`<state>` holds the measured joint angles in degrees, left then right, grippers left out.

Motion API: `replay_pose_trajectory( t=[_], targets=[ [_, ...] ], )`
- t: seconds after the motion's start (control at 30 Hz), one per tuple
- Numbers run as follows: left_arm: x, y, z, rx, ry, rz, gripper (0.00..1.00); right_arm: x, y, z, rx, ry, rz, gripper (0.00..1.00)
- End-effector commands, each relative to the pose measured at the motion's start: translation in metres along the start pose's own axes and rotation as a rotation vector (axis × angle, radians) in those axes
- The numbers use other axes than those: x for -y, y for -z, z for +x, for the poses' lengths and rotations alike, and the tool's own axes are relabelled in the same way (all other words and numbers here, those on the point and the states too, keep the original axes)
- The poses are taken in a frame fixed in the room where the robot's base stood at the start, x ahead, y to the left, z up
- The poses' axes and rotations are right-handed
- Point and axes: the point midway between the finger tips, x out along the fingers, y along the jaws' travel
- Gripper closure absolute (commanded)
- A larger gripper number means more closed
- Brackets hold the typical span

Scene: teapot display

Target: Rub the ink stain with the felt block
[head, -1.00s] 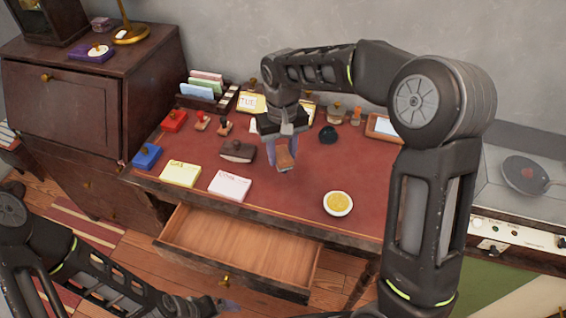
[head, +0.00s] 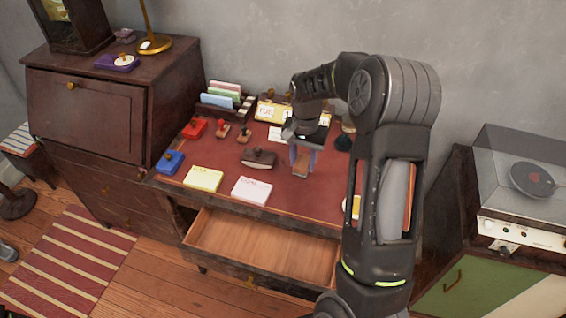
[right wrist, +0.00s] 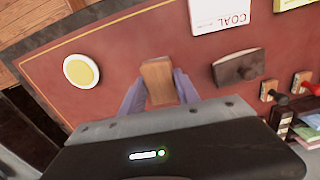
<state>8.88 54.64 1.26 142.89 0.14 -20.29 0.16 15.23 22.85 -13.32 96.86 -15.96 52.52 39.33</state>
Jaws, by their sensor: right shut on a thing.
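My right gripper (head: 303,158) is shut on a brown block (head: 301,168), which I take to be the felt block. It points down over the red desk top (head: 222,160), right of a dark brown rocker blotter (head: 258,157). In the right wrist view the block (right wrist: 158,80) sits between the two grey fingers. I cannot tell whether its underside touches the desk. A dark round patch (head: 343,143) lies right of the gripper, partly behind my arm; it may be the ink stain, but I cannot tell for sure. My left gripper is out of view.
Yellow (head: 204,179) and white (head: 251,190) note pads lie near the front edge, above an open drawer (head: 262,245). A blue ink pad (head: 169,162) and several stamps stand left and behind. A round yellow dish (right wrist: 82,71) is mostly hidden by my arm in the head view.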

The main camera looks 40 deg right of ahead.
Motion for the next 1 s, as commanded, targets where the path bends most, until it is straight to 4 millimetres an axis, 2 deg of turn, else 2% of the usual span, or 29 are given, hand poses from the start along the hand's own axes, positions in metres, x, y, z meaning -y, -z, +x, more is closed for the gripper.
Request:
replay_pose_trajectory(
  t=[0.2, 0.57, 1.0],
  targets=[
    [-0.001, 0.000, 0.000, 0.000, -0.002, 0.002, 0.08, 0.003, 0.002, 0.000, 0.001, -0.001, 0.070, 0.95],
    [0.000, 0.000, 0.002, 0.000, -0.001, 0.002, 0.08, 0.004, 0.001, 0.003, 0.001, -0.001, 0.067, 0.95],
    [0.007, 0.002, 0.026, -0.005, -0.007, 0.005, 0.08, 0.008, -0.003, 0.040, 0.001, -0.001, 0.067, 0.95]
  ],
)
